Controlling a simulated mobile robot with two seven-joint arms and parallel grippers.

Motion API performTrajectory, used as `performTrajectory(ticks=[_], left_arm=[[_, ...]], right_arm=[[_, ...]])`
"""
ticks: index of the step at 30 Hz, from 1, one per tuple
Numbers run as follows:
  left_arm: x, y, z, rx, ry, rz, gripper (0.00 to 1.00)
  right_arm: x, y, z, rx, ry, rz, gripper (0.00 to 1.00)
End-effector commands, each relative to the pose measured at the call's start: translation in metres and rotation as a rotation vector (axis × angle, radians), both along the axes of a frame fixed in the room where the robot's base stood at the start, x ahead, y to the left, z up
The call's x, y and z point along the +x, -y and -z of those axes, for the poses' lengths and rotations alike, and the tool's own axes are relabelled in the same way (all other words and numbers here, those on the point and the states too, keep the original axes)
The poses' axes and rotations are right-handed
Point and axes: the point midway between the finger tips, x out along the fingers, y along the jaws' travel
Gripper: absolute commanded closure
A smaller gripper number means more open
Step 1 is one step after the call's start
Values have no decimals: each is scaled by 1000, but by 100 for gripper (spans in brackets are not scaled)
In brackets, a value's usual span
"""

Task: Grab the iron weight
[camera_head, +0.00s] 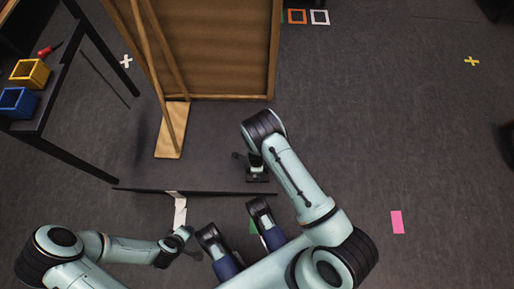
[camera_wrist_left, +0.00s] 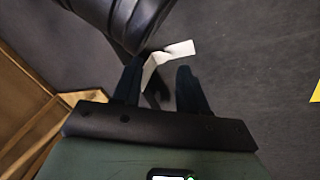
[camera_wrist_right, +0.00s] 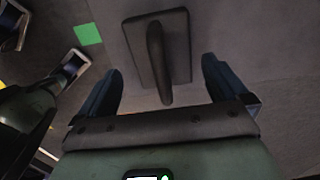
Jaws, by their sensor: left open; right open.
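The iron weight (camera_wrist_right: 182,48), a dark rectangular block with a raised bar handle, lies in the right wrist view just ahead of my right gripper (camera_wrist_right: 160,70). That gripper is open. The handle's near end lies between its fingertips in the picture, with gaps on both sides; I cannot tell how far apart they are in depth. My left gripper (camera_wrist_left: 160,82) is open and empty at the lower left of the head view (camera_head: 192,245).
A wooden-framed brown panel (camera_head: 225,50) stands beyond my right arm. A dark table at the left holds a yellow bin (camera_head: 30,73) and a blue bin (camera_head: 17,102). A white strip (camera_head: 180,212) lies near my left gripper. The floor at the right is mostly clear, with a pink patch (camera_head: 397,222).

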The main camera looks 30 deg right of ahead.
Motion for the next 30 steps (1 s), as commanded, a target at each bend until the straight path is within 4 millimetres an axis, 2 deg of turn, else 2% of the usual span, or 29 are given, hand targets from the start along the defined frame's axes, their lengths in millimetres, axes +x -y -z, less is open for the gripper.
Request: performTrajectory(ticks=[8,15,23,26,30], left_arm=[[-12,-2,13,-1,-42,-3,57],[-39,-6,36,-7,-132,-7,57],[-43,-6,37,-8,-145,-9,57],[-43,-6,37,-8,-145,-9,57],[-43,-6,37,-7,-144,-8,57]], right_arm=[[-1,2,19,0,0,-1,0],[-1,4,55,0,-1,-2,0],[-1,4,58,0,0,-2,0],[-1,4,58,0,0,-2,29],[-1,4,58,0,0,-2,75]])
